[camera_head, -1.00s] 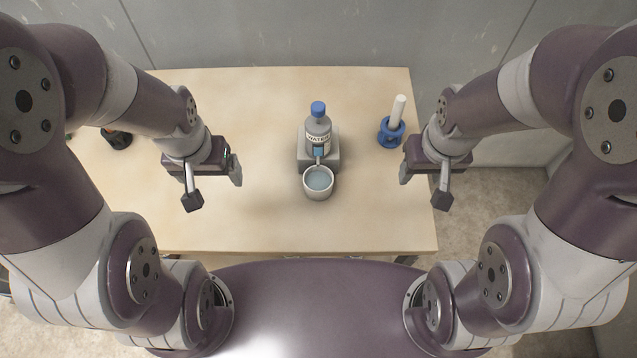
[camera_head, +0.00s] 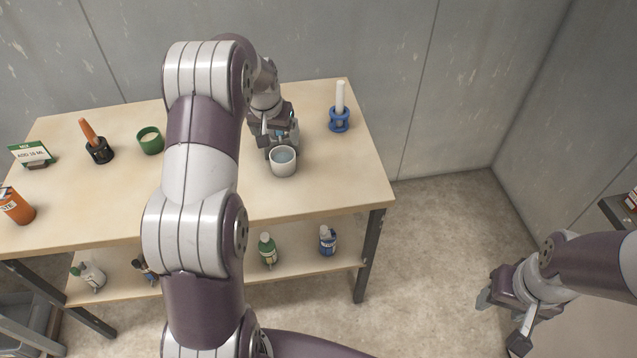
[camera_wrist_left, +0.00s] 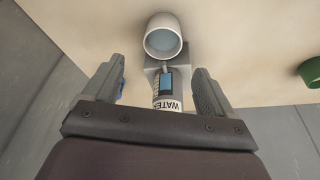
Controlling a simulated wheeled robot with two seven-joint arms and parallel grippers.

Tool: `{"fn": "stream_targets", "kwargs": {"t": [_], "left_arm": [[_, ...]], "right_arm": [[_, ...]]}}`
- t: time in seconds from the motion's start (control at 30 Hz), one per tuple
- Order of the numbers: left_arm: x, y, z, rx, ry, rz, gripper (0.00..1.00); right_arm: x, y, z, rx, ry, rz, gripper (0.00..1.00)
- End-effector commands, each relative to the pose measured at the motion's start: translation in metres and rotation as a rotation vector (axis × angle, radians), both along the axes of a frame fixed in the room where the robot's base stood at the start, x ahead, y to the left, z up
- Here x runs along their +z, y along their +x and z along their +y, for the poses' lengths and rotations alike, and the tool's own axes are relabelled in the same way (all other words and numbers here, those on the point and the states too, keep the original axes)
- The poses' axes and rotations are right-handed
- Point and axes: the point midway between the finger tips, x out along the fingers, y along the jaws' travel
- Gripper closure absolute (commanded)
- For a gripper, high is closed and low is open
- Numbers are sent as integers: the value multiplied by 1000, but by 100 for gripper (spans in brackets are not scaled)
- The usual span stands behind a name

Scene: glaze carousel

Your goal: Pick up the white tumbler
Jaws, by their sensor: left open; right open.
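The white tumbler (camera_head: 283,163) stands upright near the right part of the table, with a bluish-grey inside. It also shows in the left wrist view (camera_wrist_left: 163,36), just beyond my fingertips. My left gripper (camera_head: 279,138) is open, just behind the tumbler in the head view. In the left wrist view my left gripper (camera_wrist_left: 158,72) has nothing clamped; the tumbler is ahead of the gap between its fingers. My right gripper (camera_head: 502,322) is open and empty, off to the right, away from the table.
A blue holder (camera_head: 339,121) with a white stick is to the right.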

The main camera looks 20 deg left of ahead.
Motion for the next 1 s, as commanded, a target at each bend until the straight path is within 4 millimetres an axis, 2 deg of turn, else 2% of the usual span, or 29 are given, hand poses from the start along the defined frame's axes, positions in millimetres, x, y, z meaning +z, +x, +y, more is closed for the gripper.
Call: {"fn": "stream_targets", "kwargs": {"t": [0.23, 0.47, 0.63, 0.77, 0.93, 0.97, 1.0], "left_arm": [[-51, 10, 1, -18, -1, 17, 14], [-79, 21, 2, -17, 0, 14, 14], [-110, 33, 3, -16, -1, 13, 14], [-120, 36, 4, -16, 0, 12, 14], [-121, 36, 4, -17, 1, 11, 14], [-121, 36, 4, -17, 0, 11, 21], [-121, 36, 4, -17, 1, 11, 34]], "right_arm": [[7, 0, 0, 0, 0, -1, 45], [13, 0, 0, 0, 0, 0, 45], [21, 0, 0, 0, 0, 0, 45], [21, 0, 0, 0, 0, 0, 45], [21, 0, 0, 0, 0, 0, 45], [21, 0, 0, 0, 0, 0, 45], [21, 0, 0, 0, 0, 0, 45]]}}
